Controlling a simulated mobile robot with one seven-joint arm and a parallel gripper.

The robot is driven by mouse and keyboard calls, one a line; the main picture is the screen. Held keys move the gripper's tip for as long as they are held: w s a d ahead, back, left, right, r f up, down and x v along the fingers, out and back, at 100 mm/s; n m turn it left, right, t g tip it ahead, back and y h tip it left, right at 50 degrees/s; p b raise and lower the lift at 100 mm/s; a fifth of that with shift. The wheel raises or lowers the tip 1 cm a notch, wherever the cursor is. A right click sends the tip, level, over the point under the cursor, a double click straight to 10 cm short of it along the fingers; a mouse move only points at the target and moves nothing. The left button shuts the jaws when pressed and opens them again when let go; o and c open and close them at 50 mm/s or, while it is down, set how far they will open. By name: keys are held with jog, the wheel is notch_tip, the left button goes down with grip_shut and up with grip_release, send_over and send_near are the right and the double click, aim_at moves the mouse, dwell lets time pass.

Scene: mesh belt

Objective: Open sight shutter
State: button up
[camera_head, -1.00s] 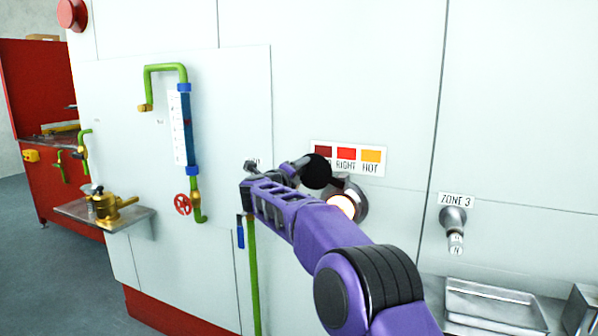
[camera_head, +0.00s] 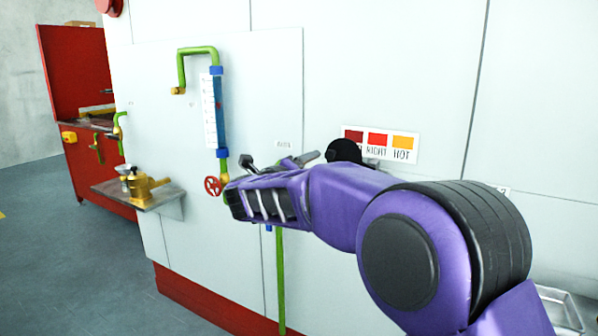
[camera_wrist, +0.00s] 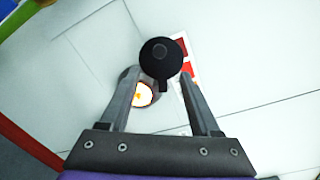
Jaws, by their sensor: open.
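The sight shutter's round black part (camera_wrist: 160,58) shows in the wrist view, with a short dark stub below it. It overlaps a round grey port with a glowing orange-white centre (camera_wrist: 143,95). In the head view the black part (camera_head: 343,151) shows just above my purple arm, which hides the glowing port. My gripper (camera_wrist: 160,75) is open. Its two fingers point at the black part, with the tips on either side of its lower edge. I cannot tell whether they touch it.
A colour label reading "RIGHT HOT" (camera_head: 380,144) is on the white wall behind the shutter. A green pipe with a blue gauge (camera_head: 213,110) and a red handwheel (camera_head: 213,186) stand to the left. A small shelf with a brass fitting (camera_head: 145,186) juts out further left.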

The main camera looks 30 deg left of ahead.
jog(key=s, duration=0.4)
jog(key=shift+r, duration=0.15)
